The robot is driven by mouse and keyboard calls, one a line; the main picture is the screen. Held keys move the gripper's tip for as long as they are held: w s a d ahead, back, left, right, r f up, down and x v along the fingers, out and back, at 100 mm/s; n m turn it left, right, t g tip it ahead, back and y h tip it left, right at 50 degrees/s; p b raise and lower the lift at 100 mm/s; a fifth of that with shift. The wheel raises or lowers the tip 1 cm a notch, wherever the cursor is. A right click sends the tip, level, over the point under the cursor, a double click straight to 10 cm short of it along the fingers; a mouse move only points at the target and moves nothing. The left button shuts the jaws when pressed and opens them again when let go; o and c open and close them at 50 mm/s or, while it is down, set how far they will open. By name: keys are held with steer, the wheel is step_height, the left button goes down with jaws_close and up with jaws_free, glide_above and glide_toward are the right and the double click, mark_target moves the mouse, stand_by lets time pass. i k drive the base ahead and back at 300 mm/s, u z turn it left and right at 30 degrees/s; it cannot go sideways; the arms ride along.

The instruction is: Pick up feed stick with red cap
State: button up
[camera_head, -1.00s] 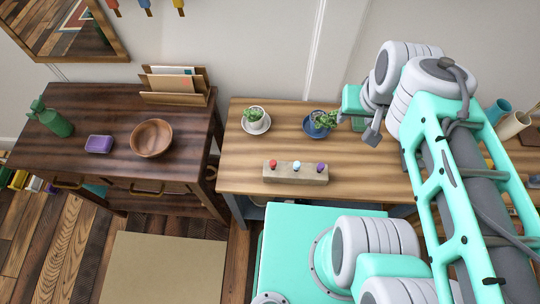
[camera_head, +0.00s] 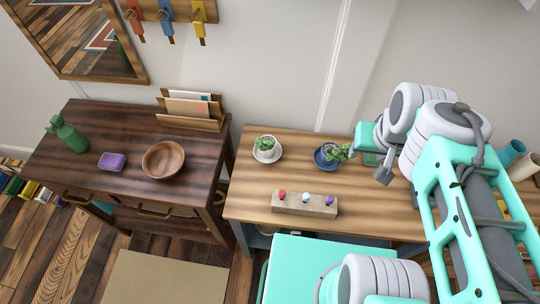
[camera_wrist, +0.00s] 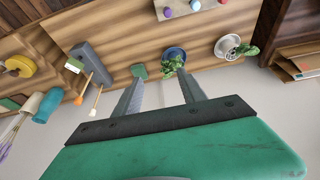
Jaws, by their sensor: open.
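The feed stick with the red cap (camera_head: 282,194) stands upright at the left end of a pale block (camera_head: 305,204) on the light wooden table. To its right in the block are a white-capped stick (camera_head: 306,197) and a purple-capped stick (camera_head: 330,199). In the wrist view the block (camera_wrist: 185,10) is cut by the top edge, and the red cap (camera_wrist: 222,2) barely shows there. My gripper (camera_wrist: 160,76) is open and empty, its fingers apart, above the back of the table near the blue-potted plant (camera_wrist: 174,55). It is well away from the block.
A blue-potted plant (camera_head: 328,157) and a white-potted plant (camera_head: 266,148) stand behind the block. A grey holder with sticks (camera_wrist: 92,62) and a teal cup (camera_wrist: 47,104) are at the table's other side. A dark desk (camera_head: 110,135) bears a wooden bowl (camera_head: 163,159).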

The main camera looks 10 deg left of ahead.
mark_target(282, 194)
steer(key=u, duration=0.85)
steer(key=k, duration=1.1)
steer(key=u, duration=0.9)
steer(key=i, duration=0.55)
steer(key=u, duration=0.05)
